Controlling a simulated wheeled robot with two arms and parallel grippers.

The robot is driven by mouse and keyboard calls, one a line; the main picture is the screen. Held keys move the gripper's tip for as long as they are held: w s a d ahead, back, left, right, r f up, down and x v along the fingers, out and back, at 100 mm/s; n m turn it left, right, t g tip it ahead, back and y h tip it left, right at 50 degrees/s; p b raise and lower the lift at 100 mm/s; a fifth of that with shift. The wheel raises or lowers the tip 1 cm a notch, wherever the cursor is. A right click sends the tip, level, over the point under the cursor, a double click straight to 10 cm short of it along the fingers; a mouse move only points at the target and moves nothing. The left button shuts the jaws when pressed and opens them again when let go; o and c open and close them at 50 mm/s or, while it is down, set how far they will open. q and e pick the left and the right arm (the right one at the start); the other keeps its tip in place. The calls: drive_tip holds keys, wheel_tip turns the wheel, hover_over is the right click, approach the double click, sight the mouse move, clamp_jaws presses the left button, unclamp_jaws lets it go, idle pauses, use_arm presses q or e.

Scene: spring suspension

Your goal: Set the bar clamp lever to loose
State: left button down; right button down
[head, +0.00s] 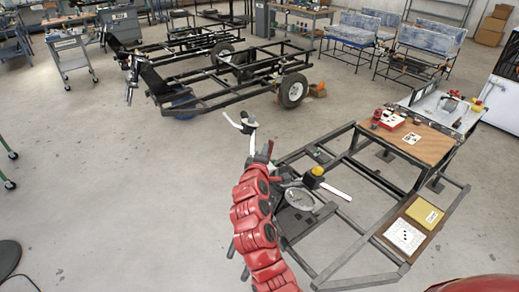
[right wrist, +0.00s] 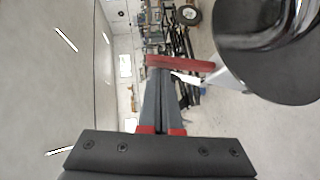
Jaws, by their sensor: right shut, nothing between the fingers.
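My right gripper (right wrist: 158,76) is shut and empty, its two grey fingers together in the right wrist view. In the head view my right gripper (head: 262,157) is at the end of the red arm, over the left side of a dark metal frame (head: 362,244). A red bar (right wrist: 180,62) lies across the view at the fingertips; I cannot tell whether they touch. I cannot tell for certain which part is the bar clamp lever. A white-and-black part (head: 241,122) stands just beyond the gripper in the head view. My left gripper is not in view.
A round dark part with chrome (right wrist: 268,55) fills the upper right of the wrist view, close by. A round gauge-like part (head: 299,199) and a yellow-topped part (head: 316,172) are right of my arm. A wooden board (head: 428,146) is farther right.

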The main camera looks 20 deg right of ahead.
drive_tip(key=shift+w+d+r+y+p, duration=0.1)
drive_tip(key=shift+d+r+y+p, duration=0.2)
drive_tip(key=shift+p, duration=0.2)
drive_tip(key=shift+w+d+m+g, duration=0.1)
drive_tip(key=shift+d+m+g, duration=0.2)
drive_tip(key=shift+d+f, duration=0.15)
drive_tip(key=shift+d, duration=0.05)
